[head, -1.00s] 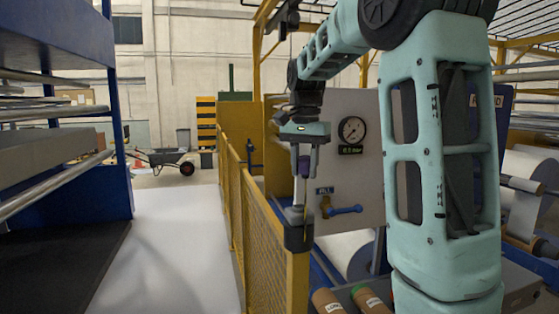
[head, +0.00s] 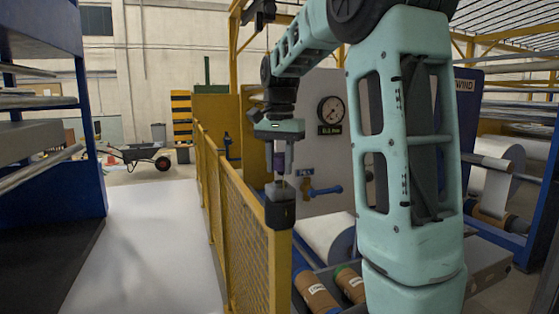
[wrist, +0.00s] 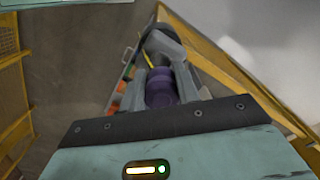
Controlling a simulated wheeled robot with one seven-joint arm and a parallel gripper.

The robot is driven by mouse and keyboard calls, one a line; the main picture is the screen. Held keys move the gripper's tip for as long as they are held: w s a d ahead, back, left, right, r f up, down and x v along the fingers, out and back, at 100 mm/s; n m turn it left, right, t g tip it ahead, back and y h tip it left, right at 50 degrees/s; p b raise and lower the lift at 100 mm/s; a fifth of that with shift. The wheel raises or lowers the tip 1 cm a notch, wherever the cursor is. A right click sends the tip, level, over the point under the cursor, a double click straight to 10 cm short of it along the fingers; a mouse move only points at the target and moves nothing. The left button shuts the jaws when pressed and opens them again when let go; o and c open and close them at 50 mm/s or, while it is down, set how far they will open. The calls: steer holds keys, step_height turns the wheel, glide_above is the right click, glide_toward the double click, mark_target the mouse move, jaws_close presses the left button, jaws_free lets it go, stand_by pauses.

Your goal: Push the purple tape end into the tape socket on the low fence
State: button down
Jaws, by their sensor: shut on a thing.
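The purple tape end (head: 279,161) is held between the fingers of my gripper (head: 279,168), which points straight down. In the wrist view the purple piece (wrist: 161,88) sits between the two grey fingers, and my gripper (wrist: 162,92) is shut on it. The tape socket (head: 280,211) is a dark block with a grey top on the end post of the low yellow fence (head: 236,220). The tape end is right above the socket. The lower tip is small, so I cannot tell whether it touches the socket. Beyond the fingers, a grey and dark shape (wrist: 163,45) shows.
A panel with a pressure gauge (head: 331,110) and a blue-handled valve (head: 322,190) stands just behind my gripper. Brown-cored rolls (head: 315,291) lie right of the post. The pale walkway (head: 160,240) left of the fence is clear. A wheelbarrow (head: 138,156) stands far back.

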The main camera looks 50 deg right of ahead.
steer(key=shift+f+b, duration=0.3)
steer(key=shift+f, duration=0.45)
steer(key=shift+a+p, duration=0.2)
steer(key=shift+p, duration=0.3)
stand_by(0.5)
